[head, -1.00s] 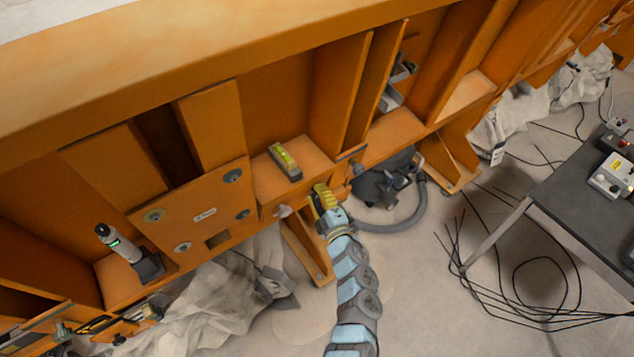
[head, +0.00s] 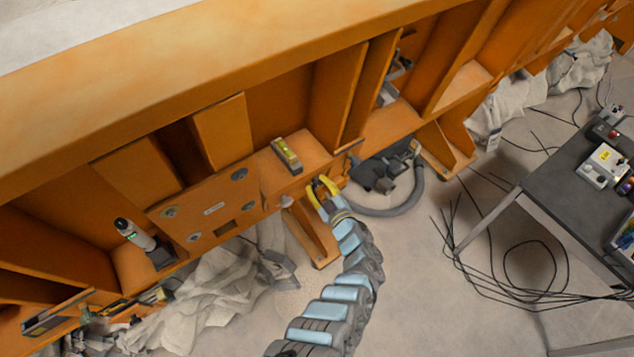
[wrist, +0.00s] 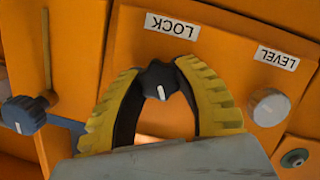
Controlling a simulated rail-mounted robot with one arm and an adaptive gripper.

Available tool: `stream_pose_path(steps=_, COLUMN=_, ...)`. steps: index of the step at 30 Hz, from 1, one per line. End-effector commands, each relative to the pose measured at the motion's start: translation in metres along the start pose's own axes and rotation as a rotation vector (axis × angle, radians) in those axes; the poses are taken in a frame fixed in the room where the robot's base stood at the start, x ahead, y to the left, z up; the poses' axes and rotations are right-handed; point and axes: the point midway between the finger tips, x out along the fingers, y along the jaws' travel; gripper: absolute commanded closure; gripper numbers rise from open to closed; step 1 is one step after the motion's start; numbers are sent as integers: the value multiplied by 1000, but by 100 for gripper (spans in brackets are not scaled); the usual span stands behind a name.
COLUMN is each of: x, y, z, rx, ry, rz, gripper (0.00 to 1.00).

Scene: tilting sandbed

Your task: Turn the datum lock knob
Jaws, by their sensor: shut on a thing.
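The datum lock knob (wrist: 158,80) is a dark, lobed knob with a white mark, under a white LOCK label (wrist: 172,26) on the orange panel in the wrist view. My gripper (wrist: 160,84) has yellow ribbed fingers with dark inner pads, one on each side of the knob. The fingers are shut on it, their tips at its sides. In the head view my gripper (head: 320,188) reaches the front face of the orange frame, and the knob cannot be made out there.
A pale knob (wrist: 270,107) under a LEVEL label (wrist: 277,58) is close on the right. A blue-grey handle (wrist: 24,114) stands out at left. In the head view, a spirit level (head: 286,154) lies above my gripper, and a hose (head: 400,208) is right of it.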

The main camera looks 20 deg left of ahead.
Motion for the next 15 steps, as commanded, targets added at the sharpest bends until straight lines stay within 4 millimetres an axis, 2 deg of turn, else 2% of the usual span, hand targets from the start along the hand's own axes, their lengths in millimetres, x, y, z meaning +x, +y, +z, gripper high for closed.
stream_pose_path(steps=15, x=2, y=4, z=-3, rx=251, ry=9, rz=-47, gripper=100)
